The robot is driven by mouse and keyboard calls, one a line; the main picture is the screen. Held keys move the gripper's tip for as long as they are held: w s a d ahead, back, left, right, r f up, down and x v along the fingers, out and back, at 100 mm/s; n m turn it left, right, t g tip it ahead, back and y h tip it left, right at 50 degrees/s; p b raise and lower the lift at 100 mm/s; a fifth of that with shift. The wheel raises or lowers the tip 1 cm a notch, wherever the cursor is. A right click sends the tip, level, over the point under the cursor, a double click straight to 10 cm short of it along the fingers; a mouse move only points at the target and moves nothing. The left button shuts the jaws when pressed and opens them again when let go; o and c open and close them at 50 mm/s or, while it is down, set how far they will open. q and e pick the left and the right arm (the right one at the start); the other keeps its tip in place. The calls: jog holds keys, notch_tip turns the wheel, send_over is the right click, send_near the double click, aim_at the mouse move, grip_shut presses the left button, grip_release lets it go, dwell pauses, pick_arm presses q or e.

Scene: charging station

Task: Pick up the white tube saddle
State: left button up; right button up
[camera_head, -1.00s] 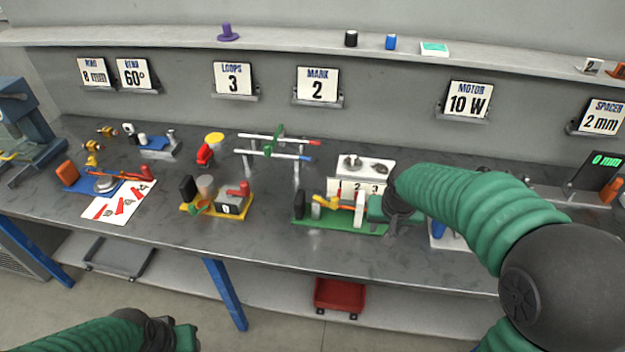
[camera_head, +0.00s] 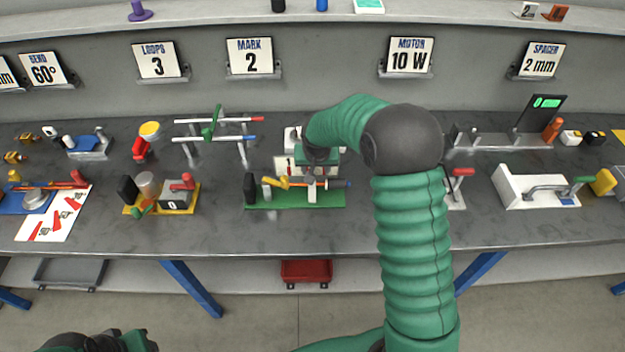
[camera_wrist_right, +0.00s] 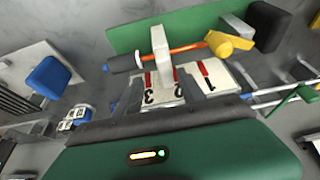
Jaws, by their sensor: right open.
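A white upright block (camera_head: 312,190), which looks like the tube saddle, stands on the green base (camera_head: 225,200) at the bench's front middle. In the right wrist view the white block (camera_wrist_right: 160,48) stands where an orange rod (camera_wrist_right: 187,48) crosses it. My right gripper (camera_head: 316,176) is open and reaches down just behind and above the block. In the wrist view its grey fingers (camera_wrist_right: 165,88) lie on either side of the block's lower end; I cannot tell whether they touch it. My left gripper (camera_head: 125,341) is low at the bottom left, mostly cut off, its jaws unclear.
The green base also bears a black block (camera_head: 250,188) and a yellow clamp (camera_head: 277,183). Behind it is a numbered white card stand (camera_wrist_right: 150,98). A yellow-based fixture (camera_head: 132,209) stands to the left, a white fixture (camera_head: 507,187) to the right. Bare bench lies in front.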

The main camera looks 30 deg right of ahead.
jog(key=x, duration=0.2)
jog(key=shift+a+f, duration=0.1)
jog(key=shift+f, duration=0.25)
jog(key=shift+w+a+f, duration=0.2)
jog(key=shift+w+f, duration=0.05)
jog(key=shift+f, duration=0.05)
jog(key=shift+w+a, duration=0.15)
jog(key=shift+a, duration=0.25)
jog(key=shift+r, duration=0.1)
jog(key=c, duration=0.4)
jog(key=shift+d, duration=0.4)
grip_shut()
